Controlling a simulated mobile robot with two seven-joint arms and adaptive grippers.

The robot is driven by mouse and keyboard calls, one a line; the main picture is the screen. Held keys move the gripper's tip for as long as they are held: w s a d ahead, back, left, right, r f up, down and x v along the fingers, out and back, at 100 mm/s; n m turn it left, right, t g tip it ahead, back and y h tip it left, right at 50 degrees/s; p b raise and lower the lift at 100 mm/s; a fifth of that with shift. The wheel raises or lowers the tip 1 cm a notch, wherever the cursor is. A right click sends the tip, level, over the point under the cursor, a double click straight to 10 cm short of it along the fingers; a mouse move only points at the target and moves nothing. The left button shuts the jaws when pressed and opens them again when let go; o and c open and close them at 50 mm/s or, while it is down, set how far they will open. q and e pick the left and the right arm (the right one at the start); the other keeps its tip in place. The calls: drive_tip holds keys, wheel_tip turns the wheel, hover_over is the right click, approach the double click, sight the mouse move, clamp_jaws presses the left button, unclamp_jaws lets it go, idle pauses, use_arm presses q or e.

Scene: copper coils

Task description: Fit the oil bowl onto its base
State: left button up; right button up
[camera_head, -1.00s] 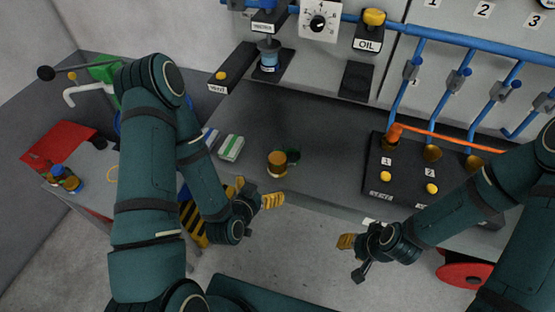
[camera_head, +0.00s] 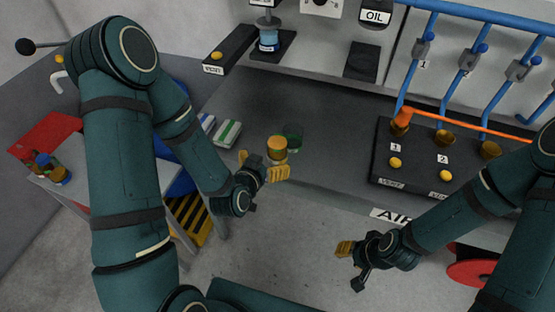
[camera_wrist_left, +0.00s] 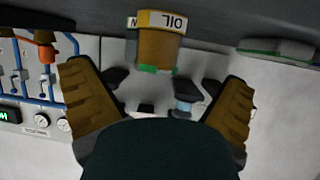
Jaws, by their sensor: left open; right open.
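My right gripper (camera_head: 352,262) is open and empty in front of the bench.
A dark green translucent round patch (camera_head: 294,134) is right behind the bowl. A green-and-white box (camera_head: 227,133) lies to its left. The WATER unit (camera_head: 268,38) is at the back. A black valve box (camera_head: 432,160) with yellow buttons stands right. The bench between is clear.

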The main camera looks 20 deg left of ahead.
sight(281, 146)
use_arm(q)
drive_tip(key=b, duration=0.2)
drive_tip(key=shift+w+d+f+b, duration=0.1)
drive_tip(key=shift+w+f+b, duration=0.2)
drive_tip(key=shift+b, duration=0.05)
drive_tip(key=shift+x, duration=3.95)
drive_tip(key=shift+r, duration=0.1)
drive_tip(key=shift+c, duration=0.3)
drive_tip(key=c, duration=1.3)
